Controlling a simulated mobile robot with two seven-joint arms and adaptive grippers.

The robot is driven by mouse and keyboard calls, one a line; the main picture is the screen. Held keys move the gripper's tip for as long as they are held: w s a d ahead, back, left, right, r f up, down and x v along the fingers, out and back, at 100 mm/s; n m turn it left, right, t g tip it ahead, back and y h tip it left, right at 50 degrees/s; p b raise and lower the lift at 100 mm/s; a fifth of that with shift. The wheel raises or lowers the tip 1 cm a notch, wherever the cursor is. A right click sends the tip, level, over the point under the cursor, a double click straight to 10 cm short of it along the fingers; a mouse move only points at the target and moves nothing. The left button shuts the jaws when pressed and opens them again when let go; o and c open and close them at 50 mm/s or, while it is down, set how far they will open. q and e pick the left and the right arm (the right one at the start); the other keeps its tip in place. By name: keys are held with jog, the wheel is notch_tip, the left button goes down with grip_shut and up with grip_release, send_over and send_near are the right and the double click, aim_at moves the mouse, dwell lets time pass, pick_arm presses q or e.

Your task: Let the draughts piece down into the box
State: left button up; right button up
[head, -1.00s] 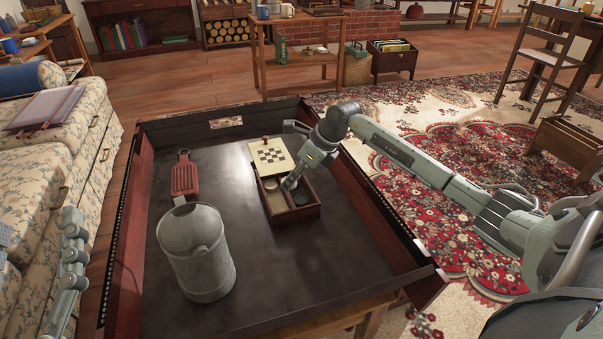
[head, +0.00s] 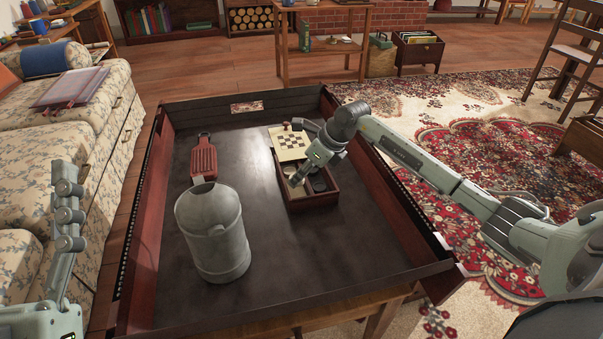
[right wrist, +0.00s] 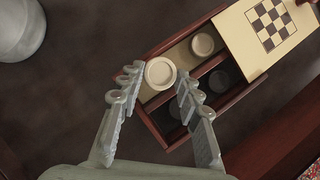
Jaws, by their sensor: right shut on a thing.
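My right gripper (right wrist: 160,80) is shut on a cream draughts piece (right wrist: 160,73), held between its fingertips. The open wooden box (right wrist: 150,130) is below; the piece overlaps its near left compartment in the right wrist view, and its height is hard to judge. Another cream piece (right wrist: 203,45) lies farther along that compartment. Dark pieces (right wrist: 220,80) lie in the other compartment. The box (head: 318,203) also shows in the head view, with my right gripper (head: 294,181) over it, partly hiding its inside. My left gripper (head: 68,190) is at the left edge, side-on, away from the box.
A chequered lid (head: 291,143) is at the box's far end, with a small reddish knob-like thing on it.

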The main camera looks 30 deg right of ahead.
jog(key=o, duration=0.9)
jog(key=v, duration=1.2)
